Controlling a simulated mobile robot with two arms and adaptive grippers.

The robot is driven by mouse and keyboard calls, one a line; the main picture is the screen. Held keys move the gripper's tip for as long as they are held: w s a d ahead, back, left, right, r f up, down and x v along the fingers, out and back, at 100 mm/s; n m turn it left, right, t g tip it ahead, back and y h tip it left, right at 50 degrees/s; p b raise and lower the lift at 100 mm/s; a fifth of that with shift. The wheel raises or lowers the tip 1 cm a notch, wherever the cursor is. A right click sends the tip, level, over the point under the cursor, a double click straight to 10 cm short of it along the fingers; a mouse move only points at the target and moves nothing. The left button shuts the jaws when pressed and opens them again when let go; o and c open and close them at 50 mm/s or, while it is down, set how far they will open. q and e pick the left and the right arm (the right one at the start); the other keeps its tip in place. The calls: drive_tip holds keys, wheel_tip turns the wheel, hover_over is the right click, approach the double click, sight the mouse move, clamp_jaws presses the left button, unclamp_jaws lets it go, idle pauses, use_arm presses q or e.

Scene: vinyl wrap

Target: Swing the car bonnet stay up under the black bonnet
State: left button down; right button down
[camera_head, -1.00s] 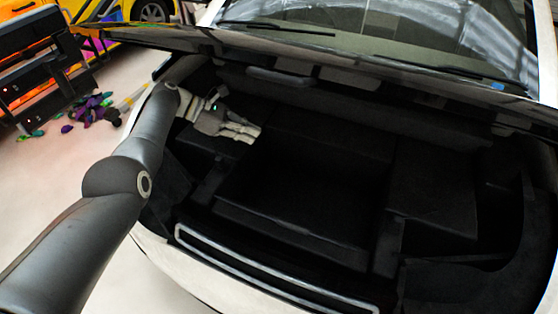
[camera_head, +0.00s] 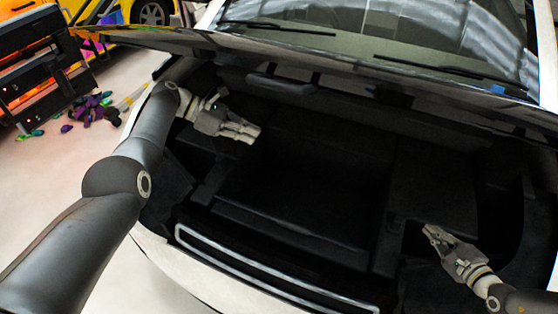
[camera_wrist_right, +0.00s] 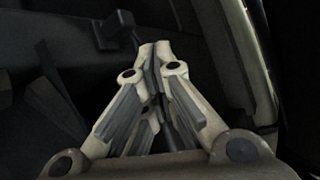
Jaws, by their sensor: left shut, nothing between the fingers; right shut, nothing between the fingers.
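The black bonnet (camera_head: 190,42) is raised and seen nearly edge-on across the top of the head view. Below it is the dark open bay. My left gripper (camera_head: 257,132) is shut and empty inside the bay's left rear part, below the bonnet. My right gripper (camera_head: 430,230) is shut and empty over the bay's right front part. Its closed fingertips (camera_wrist_right: 155,52) also show in the right wrist view, pointing at dark surfaces. A pale, narrow looped strip (camera_head: 270,277) runs along the bay's front edge. I cannot tell whether it is the stay, and no other stay stands out.
A deep black recess (camera_head: 310,185) lies between my grippers. The windscreen (camera_head: 400,25) is behind the bonnet. Left of the car stand a dark rack (camera_head: 40,70), scattered coloured items (camera_head: 90,108) and a yellow car (camera_head: 115,20). The white front body edge is close below.

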drive_tip(key=w+a+m, duration=0.1)
drive_tip(key=w+a, duration=0.1)
drive_tip(key=w+a+m, duration=0.1)
drive_tip(key=w+a, duration=0.2)
drive_tip(key=w+a+m+y, duration=0.1)
drive_tip(key=w+a+m, duration=0.1)
drive_tip(key=shift+w+a+r, duration=0.2)
drive_tip(key=shift+a+r, duration=0.05)
drive_tip(key=shift+a, duration=0.05)
drive_tip(key=w+a+r+m+y, duration=0.2)
drive_tip(key=w+a+r+m, duration=0.1)
drive_tip(key=w+a+m, duration=0.25)
drive_tip(key=s+a+r+g+y, duration=0.15)
drive_tip(key=a+r+y, duration=0.25)
drive_tip(key=a, duration=0.5)
drive_tip(key=s+a+r+g+y, duration=0.1)
drive_tip(key=a+r+g+y, duration=0.3)
drive_tip(key=a, duration=0.6)
drive_tip(key=w+a, duration=0.8)
drive_tip(key=a, duration=0.1)
drive_tip(key=shift+a+t+h, duration=0.15)
drive_tip(key=shift+t+h, duration=0.2)
drive_tip(key=shift+h, duration=0.05)
drive_tip(key=shift+w+r+n, duration=0.1)
drive_tip(key=shift+n, duration=0.15)
use_arm(q)
drive_tip(key=c, duration=1.3)
unclamp_jaws()
